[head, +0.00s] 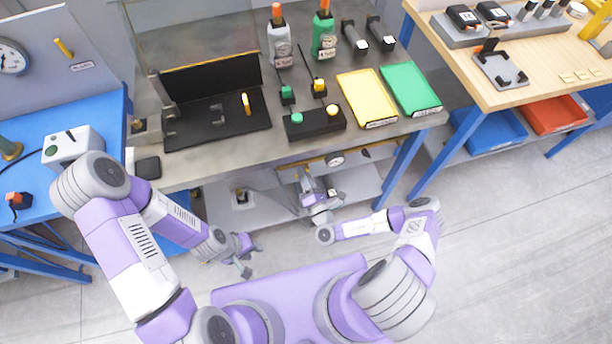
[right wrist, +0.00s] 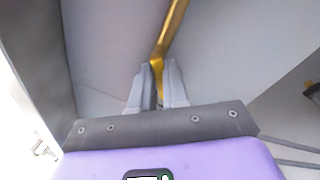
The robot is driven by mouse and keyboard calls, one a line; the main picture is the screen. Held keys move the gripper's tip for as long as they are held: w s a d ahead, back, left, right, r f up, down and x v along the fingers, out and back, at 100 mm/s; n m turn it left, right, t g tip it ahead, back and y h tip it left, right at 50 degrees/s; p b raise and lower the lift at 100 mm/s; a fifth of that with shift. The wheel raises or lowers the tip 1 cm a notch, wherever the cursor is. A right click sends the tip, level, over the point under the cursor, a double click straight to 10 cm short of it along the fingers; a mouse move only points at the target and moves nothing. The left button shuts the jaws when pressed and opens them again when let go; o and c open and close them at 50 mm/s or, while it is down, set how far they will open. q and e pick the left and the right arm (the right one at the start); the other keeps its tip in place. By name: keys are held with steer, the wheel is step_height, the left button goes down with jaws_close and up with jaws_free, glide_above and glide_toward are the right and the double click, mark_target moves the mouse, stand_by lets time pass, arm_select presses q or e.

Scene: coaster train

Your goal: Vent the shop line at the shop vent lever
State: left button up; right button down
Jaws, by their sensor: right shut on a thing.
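A yellow bent lever (right wrist: 172,35) shows in the right wrist view against a grey panel. My right gripper (right wrist: 158,88) is shut on its lower end, with the two grey fingers on either side. In the head view my right gripper (head: 310,182) is low at the front of the grey workbench, below a small round gauge (head: 335,159); the lever's grip is hidden there. My left gripper (head: 251,259) hangs empty and open in front of the bench, over the floor. The lever's label cannot be read.
The grey bench (head: 210,168) carries a black fixture, a button box (head: 314,123), bottles, a yellow tray (head: 367,98) and a green tray (head: 410,88). A blue bench with another yellow lever (head: 63,47) stands at left. A wooden bench (head: 520,70) stands at right. The front floor is clear.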

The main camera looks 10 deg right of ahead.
steer(key=m, duration=0.2)
steer(key=m+h, duration=0.1)
steer(key=m, duration=0.2)
steer(key=r+m+h, duration=0.1)
steer(key=m, duration=0.1)
steer(key=shift+a+t, duration=0.2)
steer(key=shift+t, duration=0.1)
steer(key=shift+r+m, duration=0.1)
steer(key=shift+m, duration=0.3)
steer(key=c, duration=1.1)
jaws_free()
steer(key=shift+c, duration=0.2)
steer(key=shift+s, duration=0.1)
steer(key=v, duration=0.7)
steer(key=shift+s, duration=0.25)
